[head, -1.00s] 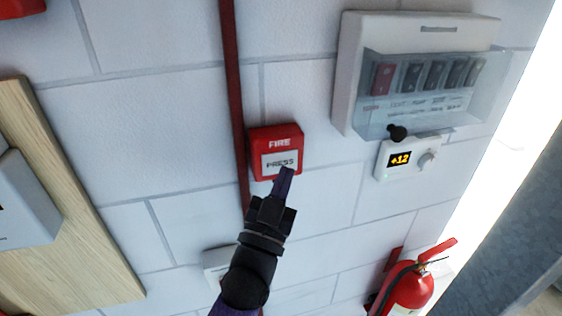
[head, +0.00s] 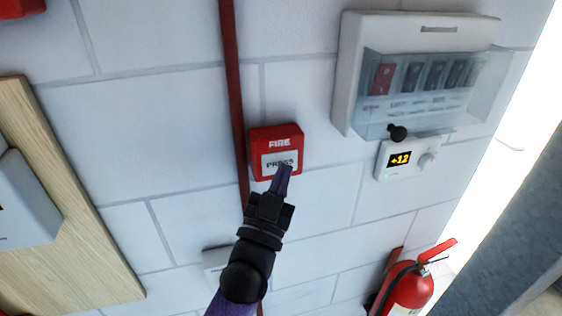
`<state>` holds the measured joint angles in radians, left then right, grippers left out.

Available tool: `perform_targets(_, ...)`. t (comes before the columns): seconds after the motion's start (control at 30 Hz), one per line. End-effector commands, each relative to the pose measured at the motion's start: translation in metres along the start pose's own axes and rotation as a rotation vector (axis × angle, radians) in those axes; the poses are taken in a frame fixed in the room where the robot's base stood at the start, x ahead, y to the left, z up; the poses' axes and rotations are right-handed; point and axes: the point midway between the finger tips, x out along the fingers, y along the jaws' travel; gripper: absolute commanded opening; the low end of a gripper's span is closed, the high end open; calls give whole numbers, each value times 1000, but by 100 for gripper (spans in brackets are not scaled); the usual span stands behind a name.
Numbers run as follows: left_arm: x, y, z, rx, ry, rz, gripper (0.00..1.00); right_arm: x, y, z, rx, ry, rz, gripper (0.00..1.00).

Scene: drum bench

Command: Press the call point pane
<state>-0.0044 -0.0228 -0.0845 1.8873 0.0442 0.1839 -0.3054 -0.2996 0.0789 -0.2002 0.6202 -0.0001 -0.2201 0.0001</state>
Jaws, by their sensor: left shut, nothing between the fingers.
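The call point (head: 277,142) is a red box marked FIRE on the white block wall, near the middle of the head view. Its white pane (head: 270,162) is marked PRESS. My left gripper (head: 284,168) is shut and empty, with its tips in front of the lower right part of the pane. They cover that part of it. I cannot tell whether the tips touch the pane. My right gripper is not in view.
A red pipe (head: 232,90) runs down the wall just left of the call point. A switch panel with a clear cover (head: 430,95) and a small +12 display unit (head: 400,159) are to the right. A fire extinguisher (head: 408,290) stands lower right. A wooden board (head: 75,230) is at the left.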

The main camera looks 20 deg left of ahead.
Motion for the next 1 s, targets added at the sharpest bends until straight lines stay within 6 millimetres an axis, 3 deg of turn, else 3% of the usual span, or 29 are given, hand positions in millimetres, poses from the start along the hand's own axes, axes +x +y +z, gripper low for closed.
perform_targets(0.73, 5, -4, 4, 1, -1, 0, 0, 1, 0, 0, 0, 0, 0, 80)
perform_targets(1.0, -3, 2, -3, 0, -1, 0, 0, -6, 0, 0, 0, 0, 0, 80)
